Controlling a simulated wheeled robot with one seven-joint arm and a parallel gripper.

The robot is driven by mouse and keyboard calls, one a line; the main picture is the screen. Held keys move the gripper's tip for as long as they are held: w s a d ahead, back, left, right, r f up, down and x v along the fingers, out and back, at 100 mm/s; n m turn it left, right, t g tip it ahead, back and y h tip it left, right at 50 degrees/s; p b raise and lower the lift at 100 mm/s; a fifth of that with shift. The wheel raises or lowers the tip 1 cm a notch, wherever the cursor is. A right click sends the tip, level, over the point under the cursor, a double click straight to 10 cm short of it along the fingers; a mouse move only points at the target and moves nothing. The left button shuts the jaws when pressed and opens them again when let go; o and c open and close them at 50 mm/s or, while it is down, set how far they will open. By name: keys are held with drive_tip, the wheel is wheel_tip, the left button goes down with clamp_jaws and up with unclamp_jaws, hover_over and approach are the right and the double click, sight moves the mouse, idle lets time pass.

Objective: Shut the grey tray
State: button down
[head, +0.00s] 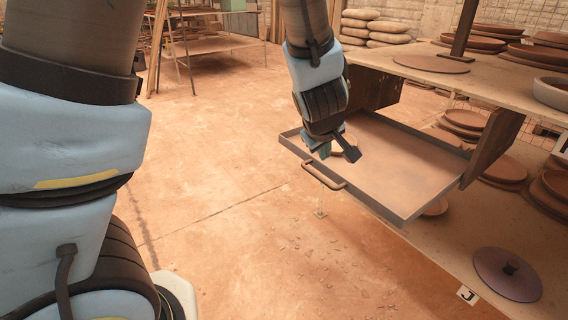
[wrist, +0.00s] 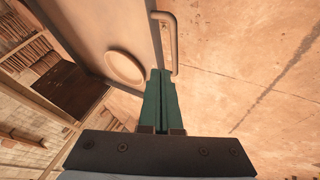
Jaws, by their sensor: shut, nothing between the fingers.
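The grey tray (head: 410,172) is pulled out from under the workbench, its floor mostly bare. Its bar handle (head: 323,176) sits on the front wall; the handle also shows in the wrist view (wrist: 173,42). My gripper (head: 325,150) is over the tray's front-left part, close to the front wall. In the wrist view its green fingers (wrist: 160,74) are shut together and empty, beside one end of the handle. I cannot tell whether they touch the rim. A round dish (wrist: 125,67) lies in the tray, mostly hidden by my gripper in the head view.
The workbench top (head: 425,70) above the tray bears terracotta plates. A lower shelf holds stacked plates (head: 466,122) and a purplish lid (head: 508,274) at the right. Open floor (head: 225,190) lies in front of the tray. A wooden rack (head: 205,45) stands far behind.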

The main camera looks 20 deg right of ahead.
drive_tip(key=b+x, duration=0.2)
drive_tip(key=x, duration=0.3)
drive_tip(key=b+x, duration=0.2)
drive_tip(key=x, duration=0.3)
drive_tip(key=shift+w+a+f+b, duration=0.1)
drive_tip(key=shift+w+f+b, duration=0.1)
drive_tip(key=shift+w+b, duration=0.2)
